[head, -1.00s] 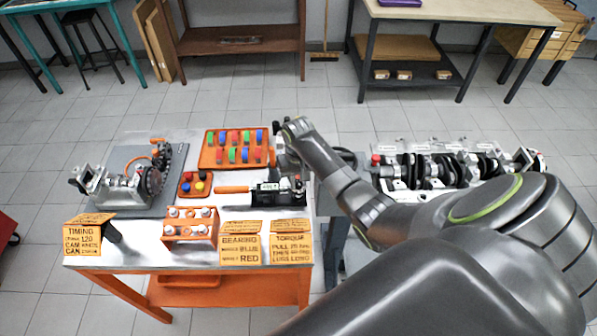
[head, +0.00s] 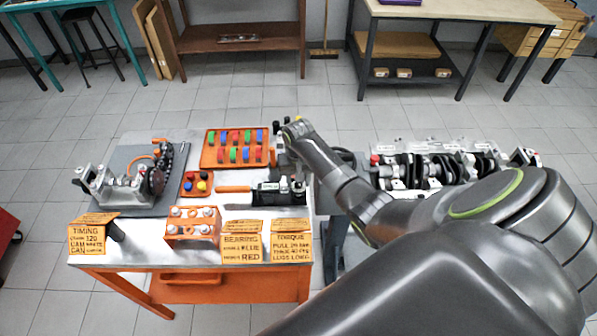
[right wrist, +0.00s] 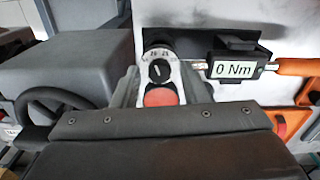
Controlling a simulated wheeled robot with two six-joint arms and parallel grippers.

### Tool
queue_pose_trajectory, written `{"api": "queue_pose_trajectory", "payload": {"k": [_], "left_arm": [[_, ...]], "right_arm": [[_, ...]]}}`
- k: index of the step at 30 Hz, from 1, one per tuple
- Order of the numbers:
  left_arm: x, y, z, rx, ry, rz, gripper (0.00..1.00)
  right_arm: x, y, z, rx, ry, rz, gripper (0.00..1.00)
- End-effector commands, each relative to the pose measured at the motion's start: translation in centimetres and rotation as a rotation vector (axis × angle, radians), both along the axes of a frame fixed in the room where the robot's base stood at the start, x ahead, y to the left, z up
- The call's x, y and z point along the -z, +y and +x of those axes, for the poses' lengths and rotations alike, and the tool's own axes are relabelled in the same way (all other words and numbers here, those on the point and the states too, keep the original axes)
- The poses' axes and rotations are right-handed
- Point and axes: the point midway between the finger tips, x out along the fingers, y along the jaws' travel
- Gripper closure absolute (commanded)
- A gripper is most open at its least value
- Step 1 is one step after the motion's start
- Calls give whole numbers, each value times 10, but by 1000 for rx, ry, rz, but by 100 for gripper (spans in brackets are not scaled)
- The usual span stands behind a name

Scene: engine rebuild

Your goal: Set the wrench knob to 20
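The torque wrench lies on the bench's right part, with its orange handle (head: 233,189) pointing left and its dark body (head: 272,193) at right. In the right wrist view its display (right wrist: 233,69) reads 0 Nm. The black knob (right wrist: 158,70) sits on a pale dial with 20 and 25 printed near its top; I cannot read its exact setting. A red round part (right wrist: 160,96) is just below the knob. My right gripper (right wrist: 160,82) is open, its fingers either side of the dial end, apparently not closed on the knob. My left gripper is not in view.
An engine part (head: 120,190) rests on a grey mat. Signs (head: 240,247) line the front edge. A crankshaft block (head: 430,170) is at right.

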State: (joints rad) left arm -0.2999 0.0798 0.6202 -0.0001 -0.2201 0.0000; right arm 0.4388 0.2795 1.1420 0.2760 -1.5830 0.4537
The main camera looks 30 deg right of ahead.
Motion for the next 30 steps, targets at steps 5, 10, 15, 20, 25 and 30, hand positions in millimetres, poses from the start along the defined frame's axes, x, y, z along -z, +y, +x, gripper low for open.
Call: {"api": "queue_pose_trajectory", "payload": {"k": [5, 10, 15, 20, 25, 30], "left_arm": [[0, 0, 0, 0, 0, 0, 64], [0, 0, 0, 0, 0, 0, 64], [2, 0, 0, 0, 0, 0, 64], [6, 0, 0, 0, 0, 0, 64], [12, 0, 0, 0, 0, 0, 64], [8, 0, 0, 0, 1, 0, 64]], "right_arm": [[0, 0, 0, 0, 0, 0, 56], [-2, 0, 0, -1, -1, 0, 56], [-16, 0, 1, -1, -4, -1, 56], [-45, -1, 2, -2, -7, -1, 56], [-83, -1, 1, -2, -7, -2, 56], [-132, 0, 1, -2, -4, -2, 56]]}}
